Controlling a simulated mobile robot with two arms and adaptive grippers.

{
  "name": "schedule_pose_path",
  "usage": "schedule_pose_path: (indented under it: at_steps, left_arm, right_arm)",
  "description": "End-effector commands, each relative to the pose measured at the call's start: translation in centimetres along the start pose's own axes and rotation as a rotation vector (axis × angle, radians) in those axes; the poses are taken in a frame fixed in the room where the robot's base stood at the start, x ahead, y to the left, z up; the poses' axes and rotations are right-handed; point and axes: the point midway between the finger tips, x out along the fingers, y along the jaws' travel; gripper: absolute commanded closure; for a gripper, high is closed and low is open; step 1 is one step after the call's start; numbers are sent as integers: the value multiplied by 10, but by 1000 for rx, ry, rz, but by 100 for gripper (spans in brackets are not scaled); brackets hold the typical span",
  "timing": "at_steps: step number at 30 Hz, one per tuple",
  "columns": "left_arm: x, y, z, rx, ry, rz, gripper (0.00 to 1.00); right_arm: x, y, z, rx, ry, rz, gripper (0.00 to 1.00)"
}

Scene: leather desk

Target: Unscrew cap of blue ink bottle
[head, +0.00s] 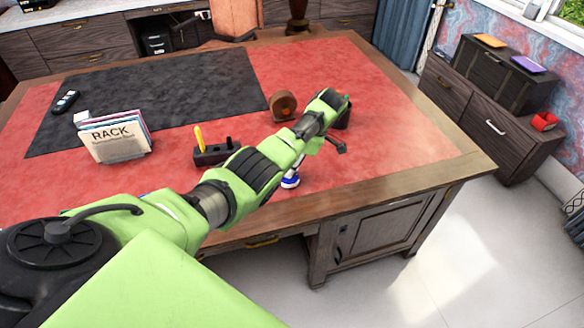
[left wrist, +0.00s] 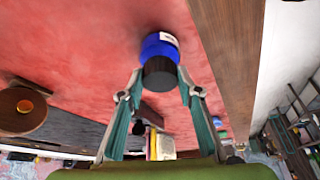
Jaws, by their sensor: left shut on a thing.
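The blue ink bottle (head: 290,182) stands on the red leather of the desk near its front edge, partly hidden by my left arm. In the left wrist view the bottle (left wrist: 160,46) shows its blue body, a white label and a black cap (left wrist: 160,74). My left gripper (left wrist: 160,80) has one finger on each side of the black cap and is shut on it. In the head view the left gripper (head: 297,166) is mostly hidden behind my own arm, just above the bottle. My right gripper is in neither view.
A dark pen stand (head: 216,153) with a yellow pen is left of the bottle. A round wooden object (head: 283,105) stands behind it. The red surface to the right (head: 400,130) is clear.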

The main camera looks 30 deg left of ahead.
Motion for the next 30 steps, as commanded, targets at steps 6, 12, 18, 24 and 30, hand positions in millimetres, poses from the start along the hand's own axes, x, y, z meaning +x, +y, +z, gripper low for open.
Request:
schedule_pose_path:
  at_steps: [6, 12, 18, 24, 30]
  left_arm:
    - [3, 0, 1, -57, 0, -25, 88]
    - [3, 0, 1, -106, -1, -46, 88]
    - [2, 0, 1, -135, 0, -58, 88]
    - [1, 0, 0, -137, 0, -60, 88]
    - [3, 0, 1, -144, 0, -63, 88]
  right_arm:
    - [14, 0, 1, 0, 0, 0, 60]
    - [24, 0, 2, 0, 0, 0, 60]
    - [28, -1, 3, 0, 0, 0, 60]
    - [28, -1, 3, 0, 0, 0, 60]
    - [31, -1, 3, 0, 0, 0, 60]
